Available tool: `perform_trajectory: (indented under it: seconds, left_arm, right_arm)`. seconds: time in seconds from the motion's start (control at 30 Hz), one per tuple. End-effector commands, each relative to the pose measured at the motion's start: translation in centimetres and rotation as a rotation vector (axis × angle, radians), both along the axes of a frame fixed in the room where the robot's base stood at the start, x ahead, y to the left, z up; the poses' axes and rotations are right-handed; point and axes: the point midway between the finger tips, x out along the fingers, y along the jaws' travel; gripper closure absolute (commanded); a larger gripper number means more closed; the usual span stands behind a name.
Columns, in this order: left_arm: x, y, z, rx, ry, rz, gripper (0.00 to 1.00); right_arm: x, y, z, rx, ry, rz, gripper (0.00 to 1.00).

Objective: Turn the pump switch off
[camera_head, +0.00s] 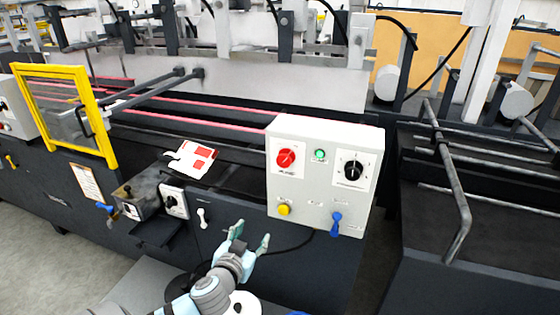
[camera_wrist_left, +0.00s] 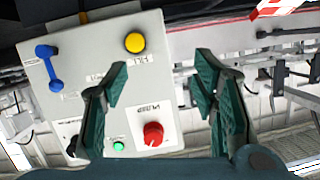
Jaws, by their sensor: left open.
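A light grey control box (camera_head: 312,190) faces me near the middle of the head view. A red rotary switch (camera_head: 286,158) sits at its upper left, above a label too small to read surely; I take it as the pump switch. The red switch also shows in the left wrist view (camera_wrist_left: 153,134), where the box appears upside down. My left gripper (camera_head: 250,237) is open and empty, lower left of the box and apart from the red switch. In the left wrist view its fingers (camera_wrist_left: 162,85) spread in front of the box. My right gripper is not in view.
The box also carries a green button (camera_head: 320,155), a black knob (camera_head: 353,170), a yellow button (camera_head: 284,209) and a blue lever (camera_head: 336,223). A yellow-framed guard (camera_head: 103,128) stands further left.

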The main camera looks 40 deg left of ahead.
Motion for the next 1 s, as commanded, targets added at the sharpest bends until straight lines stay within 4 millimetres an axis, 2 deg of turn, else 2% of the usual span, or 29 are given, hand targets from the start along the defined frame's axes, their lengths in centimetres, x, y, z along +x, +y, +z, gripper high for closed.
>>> perform_trajectory:
  seconds: [0.03, 0.1, 0.2, 0.27, 0.37, 0.7, 0.83, 1.0]
  left_arm:
    - [0.2, -1.2, 6.0, -0.008, -0.106, -0.020, 0.47]
    - [-0.1, -2.7, 11.5, -0.035, -0.228, -0.039, 0.47]
    - [-0.5, -3.9, 15.3, -0.063, -0.318, -0.056, 0.47]
    - [-0.2, -4.0, 15.9, -0.070, -0.336, -0.059, 0.47]
    - [1.4, -3.4, 15.9, -0.071, -0.338, -0.059, 0.47]
    - [10.5, -0.4, 15.9, -0.074, -0.337, -0.061, 0.47]
    - [12.3, 0.3, 15.7, -0.073, -0.335, -0.062, 0.47]
    - [13.1, 0.5, 15.6, -0.072, -0.333, -0.063, 0.47]
  right_arm:
    - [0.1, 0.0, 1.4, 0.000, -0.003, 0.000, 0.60]
    - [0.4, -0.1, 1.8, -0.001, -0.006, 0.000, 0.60]
    - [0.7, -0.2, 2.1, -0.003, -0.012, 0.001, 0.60]
    - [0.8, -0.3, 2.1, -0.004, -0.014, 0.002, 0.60]
    - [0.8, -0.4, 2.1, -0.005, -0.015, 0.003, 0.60]
    - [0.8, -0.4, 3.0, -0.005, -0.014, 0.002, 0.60]
    - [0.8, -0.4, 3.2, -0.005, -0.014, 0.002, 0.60]
    - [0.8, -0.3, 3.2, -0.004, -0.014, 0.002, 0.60]
